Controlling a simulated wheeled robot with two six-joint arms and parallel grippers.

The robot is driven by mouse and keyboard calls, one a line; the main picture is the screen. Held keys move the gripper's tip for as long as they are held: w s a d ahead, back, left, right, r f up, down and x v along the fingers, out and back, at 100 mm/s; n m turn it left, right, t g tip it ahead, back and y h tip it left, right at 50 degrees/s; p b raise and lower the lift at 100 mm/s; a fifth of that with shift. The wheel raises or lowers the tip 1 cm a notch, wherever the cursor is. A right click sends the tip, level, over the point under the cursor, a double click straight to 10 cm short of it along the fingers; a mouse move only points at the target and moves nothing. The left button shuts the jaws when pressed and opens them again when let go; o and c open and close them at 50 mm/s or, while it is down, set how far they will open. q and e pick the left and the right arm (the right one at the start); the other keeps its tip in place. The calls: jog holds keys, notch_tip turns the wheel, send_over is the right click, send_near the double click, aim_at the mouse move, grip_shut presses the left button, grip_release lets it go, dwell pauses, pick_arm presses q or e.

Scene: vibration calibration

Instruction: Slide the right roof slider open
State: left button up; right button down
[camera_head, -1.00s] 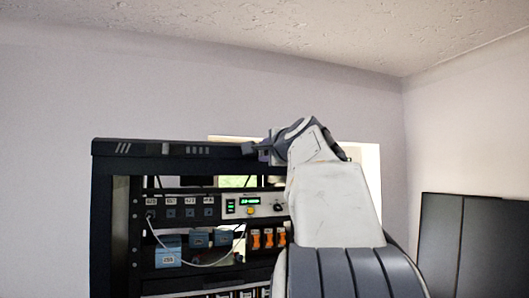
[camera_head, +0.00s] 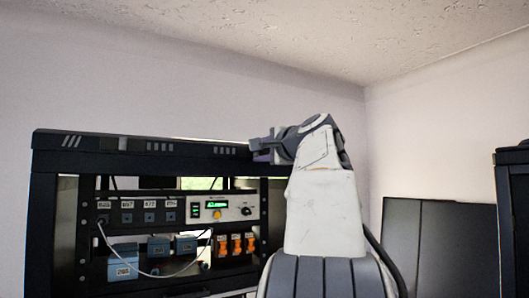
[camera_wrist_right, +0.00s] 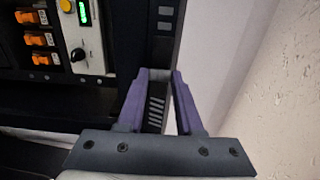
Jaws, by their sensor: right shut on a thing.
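The dark roof bar of the rack (camera_head: 190,147) runs across the top in the head view, with groups of pale slots along it. My right gripper (camera_head: 256,151) is at the bar's right end. In the right wrist view the purple fingers of my right gripper (camera_wrist_right: 158,76) stand either side of a dark slotted piece (camera_wrist_right: 156,108), shut on it. This looks like the right roof slider; its outline against the bar is hard to make out. My left gripper is not in view.
Below the roof, the rack holds a panel with a green display (camera_head: 217,205), orange switches (camera_head: 236,244), blue boxes (camera_head: 123,262) and a pale cable. Dark panels (camera_head: 430,245) and a dark cabinet edge (camera_head: 513,220) stand at the right. Wall is behind.

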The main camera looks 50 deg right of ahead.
jog(key=shift+d+f, duration=0.1)
jog(key=shift+d, duration=0.1)
jog(key=c, duration=0.7)
grip_release()
jog(key=shift+s, duration=0.1)
jog(key=shift+c, duration=0.2)
jog(key=shift+o, duration=0.9)
jog(key=shift+d, duration=0.15)
jog(key=b+v, duration=0.4)
jog(key=v, duration=0.6)
jog(key=shift+s+a+b, duration=0.2)
jog(key=shift+a+b, duration=0.1)
jog(key=shift+a, duration=0.05)
jog(key=shift+w, duration=0.1)
